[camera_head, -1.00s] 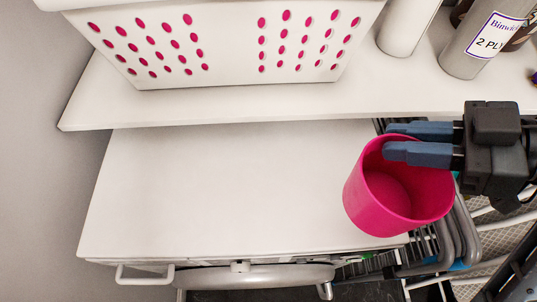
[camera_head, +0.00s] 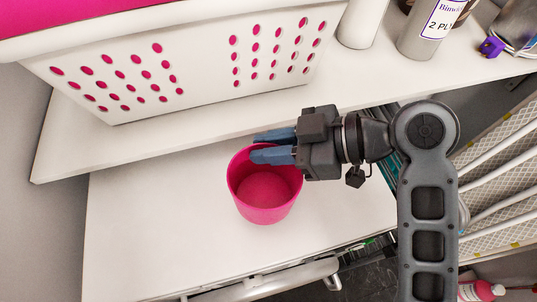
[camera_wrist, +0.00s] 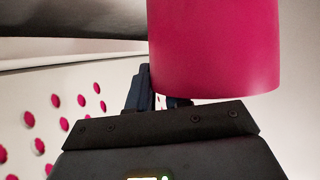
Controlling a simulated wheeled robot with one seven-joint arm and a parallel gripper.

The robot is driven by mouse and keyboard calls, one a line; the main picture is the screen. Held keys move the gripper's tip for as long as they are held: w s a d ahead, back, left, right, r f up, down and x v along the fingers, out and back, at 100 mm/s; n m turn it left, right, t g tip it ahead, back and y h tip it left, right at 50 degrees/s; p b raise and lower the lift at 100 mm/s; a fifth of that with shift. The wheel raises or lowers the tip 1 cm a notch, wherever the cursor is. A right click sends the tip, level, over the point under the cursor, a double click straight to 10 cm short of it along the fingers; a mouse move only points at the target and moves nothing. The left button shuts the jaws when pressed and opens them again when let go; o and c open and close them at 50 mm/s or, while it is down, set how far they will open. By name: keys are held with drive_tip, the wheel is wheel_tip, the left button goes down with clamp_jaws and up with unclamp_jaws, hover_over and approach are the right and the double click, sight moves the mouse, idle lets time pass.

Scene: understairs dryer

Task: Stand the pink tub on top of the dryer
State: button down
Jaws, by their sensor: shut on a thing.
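The pink tub (camera_head: 264,196) is upright, its open top facing up, over the middle of the white dryer top (camera_head: 150,240) in the head view. My gripper (camera_head: 274,146) is shut on the tub's rim at its far right side, one blue finger inside and one outside. In the wrist view the tub (camera_wrist: 215,50) fills the upper right, just beyond the fingers (camera_wrist: 160,98). I cannot tell whether the tub's base touches the dryer top or hangs a little above it.
A white shelf (camera_head: 200,133) runs behind and above the dryer, with a white basket with pink-lined holes (camera_head: 180,75) on it. A white cylinder (camera_head: 362,22) and a grey labelled bottle (camera_head: 425,35) stand to its right. The dryer top is clear left of the tub.

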drive_tip(key=shift+f, duration=2.1)
drive_tip(key=c, duration=1)
unclamp_jaws()
drive_tip(key=shift+r+p, duration=0.1)
drive_tip(key=shift+p, duration=0.2)
drive_tip(key=shift+d, duration=0.3)
drive_tip(key=b+v, duration=0.1)
drive_tip(key=v, duration=1)
drive_tip(key=shift+s+d+r, duration=0.1)
drive_tip(key=shift+s+d, duration=0.05)
